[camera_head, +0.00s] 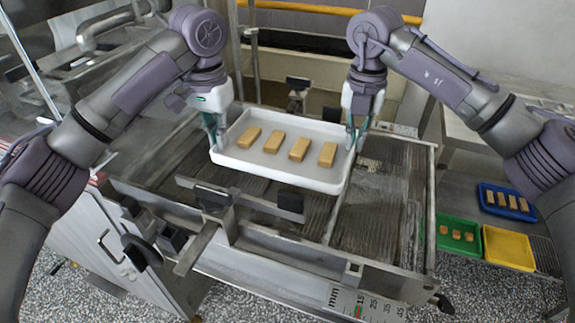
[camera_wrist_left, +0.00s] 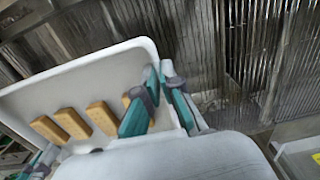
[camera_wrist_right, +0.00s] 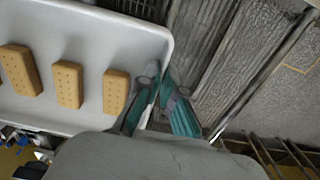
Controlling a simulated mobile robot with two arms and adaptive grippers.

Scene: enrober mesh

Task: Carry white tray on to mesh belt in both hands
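The white tray (camera_head: 232,164) is in the middle of the head view, roughly level, with several tan biscuits (camera_head: 299,149) lying in a row in it. My left gripper (camera_head: 212,133) is shut on the tray's left rim, one finger inside the wall and one outside; this grip shows in the left wrist view (camera_wrist_left: 158,98). My right gripper (camera_head: 353,138) is shut on the right rim in the same way, as the right wrist view (camera_wrist_right: 152,103) shows. The tray appears to be above the mesh belt (camera_head: 375,215), hiding part of it.
Metal rails and dark clamp blocks (camera_head: 290,203) cross the machine in front of the tray. At right stand a blue tray (camera_head: 484,206) and a green tray (camera_head: 442,243), both holding biscuits, and an empty yellow tray (camera_head: 508,249). Mesh to the tray's right is clear.

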